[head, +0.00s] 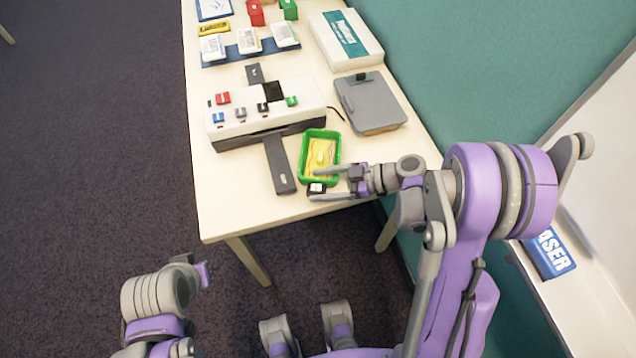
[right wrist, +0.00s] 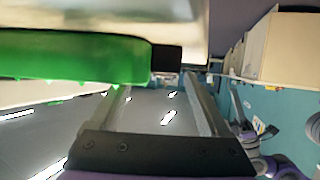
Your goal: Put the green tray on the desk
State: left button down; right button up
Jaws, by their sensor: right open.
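The green tray (head: 334,158) sits on the near right part of the desk (head: 222,190), with something yellow (head: 319,158) inside it. In the right wrist view its green wall (right wrist: 75,57) fills the upper left. My right gripper (head: 316,182) is open at the tray's near right corner, one finger over the tray's near end and the other outside it. I cannot tell whether a finger touches the tray. A small black-and-white block (head: 316,188) is by the fingertips. My left arm's end (head: 190,268) is low at the left, off the desk; its jaws do not show clearly.
A white device with coloured switches (head: 265,108) and a dark strap (head: 279,163) lie left of the tray. A grey clipboard-like case (head: 370,102) lies behind it. A white box (head: 346,40) and several small items stand farther back. The desk's near left corner is clear.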

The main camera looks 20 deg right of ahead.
jog(key=v, duration=0.6)
jog(key=shift+d, duration=0.2)
jog(key=shift+s+a+r+m, duration=0.15)
jog(key=shift+a+r+m, duration=0.15)
jog(key=shift+a+m, duration=0.1)
jog(key=s+r+m+h+p, duration=0.6)
jog(key=s+r+m+h, duration=0.3)
jog(key=s+m+h, duration=0.2)
jog(key=shift+s+d+r+m+h, duration=0.2)
jog(key=shift+d+m+h, duration=0.1)
jog(key=shift+m+h, duration=0.5)
